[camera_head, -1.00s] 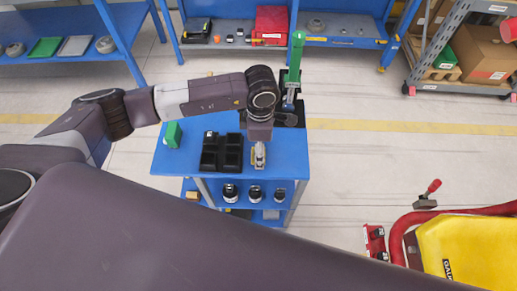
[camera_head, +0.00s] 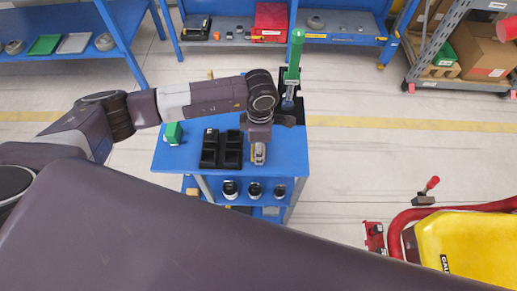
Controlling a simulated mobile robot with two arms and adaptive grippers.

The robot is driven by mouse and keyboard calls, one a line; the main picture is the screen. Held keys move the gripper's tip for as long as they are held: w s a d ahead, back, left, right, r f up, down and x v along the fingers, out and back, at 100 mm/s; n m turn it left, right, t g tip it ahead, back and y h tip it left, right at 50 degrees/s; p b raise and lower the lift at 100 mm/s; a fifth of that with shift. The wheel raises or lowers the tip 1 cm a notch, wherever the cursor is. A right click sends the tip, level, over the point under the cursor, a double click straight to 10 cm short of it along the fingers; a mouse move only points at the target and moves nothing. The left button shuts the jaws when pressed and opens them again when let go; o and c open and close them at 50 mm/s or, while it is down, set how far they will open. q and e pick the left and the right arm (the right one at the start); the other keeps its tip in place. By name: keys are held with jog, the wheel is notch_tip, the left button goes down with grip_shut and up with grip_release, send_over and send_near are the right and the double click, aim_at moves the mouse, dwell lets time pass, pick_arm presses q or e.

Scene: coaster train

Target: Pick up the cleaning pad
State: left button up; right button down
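My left gripper (camera_head: 258,138) points down over the right part of the blue table (camera_head: 290,153). A small pale grey and yellowish thing (camera_head: 258,155) shows directly below it; I cannot tell whether it is held or part of the gripper. The fingers are too small and partly hidden to tell open from shut. A small green block with a pale side (camera_head: 173,134) stands at the table's left, apart from the gripper. I cannot tell for sure which thing is the cleaning pad. My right gripper is out of view.
A black compartment tray (camera_head: 221,148) lies left of the gripper. A green-handled upright tool (camera_head: 295,55) stands at the table's back right. Several dark round items sit on the shelf below. A yellow machine (camera_head: 465,245) with red tubing is at lower right.

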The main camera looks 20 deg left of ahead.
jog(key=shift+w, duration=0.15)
